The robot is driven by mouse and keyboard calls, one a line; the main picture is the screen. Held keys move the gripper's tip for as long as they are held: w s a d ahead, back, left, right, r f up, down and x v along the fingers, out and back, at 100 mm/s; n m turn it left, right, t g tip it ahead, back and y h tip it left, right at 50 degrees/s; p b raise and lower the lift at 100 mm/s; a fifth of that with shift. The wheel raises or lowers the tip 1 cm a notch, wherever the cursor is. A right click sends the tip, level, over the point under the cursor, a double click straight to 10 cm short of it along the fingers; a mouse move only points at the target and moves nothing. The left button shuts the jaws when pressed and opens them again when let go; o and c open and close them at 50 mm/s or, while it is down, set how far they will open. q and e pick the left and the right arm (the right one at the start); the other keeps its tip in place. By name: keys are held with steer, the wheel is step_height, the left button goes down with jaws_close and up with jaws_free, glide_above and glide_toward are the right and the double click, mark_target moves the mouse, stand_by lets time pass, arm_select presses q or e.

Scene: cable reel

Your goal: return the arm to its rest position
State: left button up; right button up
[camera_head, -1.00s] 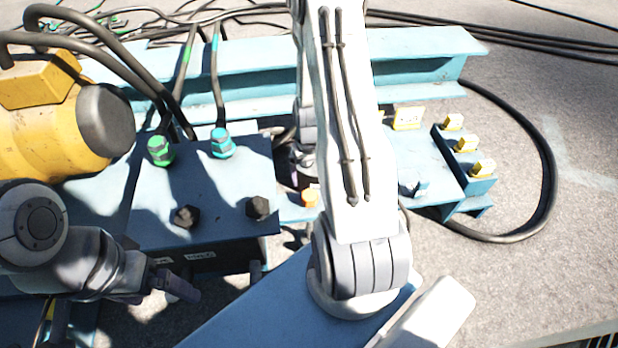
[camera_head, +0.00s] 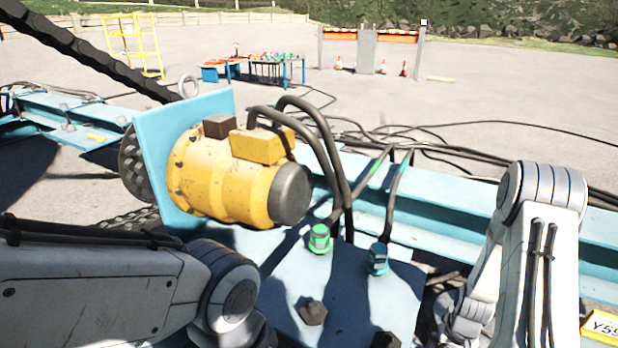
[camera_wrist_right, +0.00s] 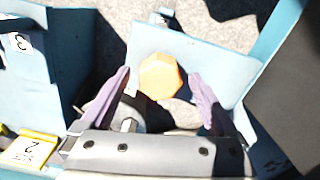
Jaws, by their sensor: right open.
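My right arm (camera_head: 545,240) stands at the right of the head view, bent at a grey joint near the top. Its gripper is hidden in that view. In the right wrist view my right gripper (camera_wrist_right: 160,73) is open, its two purple fingers apart.
A yellow motor (camera_head: 215,175) sits on the blue frame, left of centre. A green connector (camera_head: 319,239) and a teal connector (camera_head: 377,259) with cables stand beside it. Blue plates (camera_wrist_right: 75,45) surround my right gripper. Open pavement (camera_head: 480,85) lies beyond the frame.

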steer(key=shift+f, duration=0.6)
steer(key=shift+r+n+b, duration=0.25)
steer(key=shift+n+b, duration=0.05)
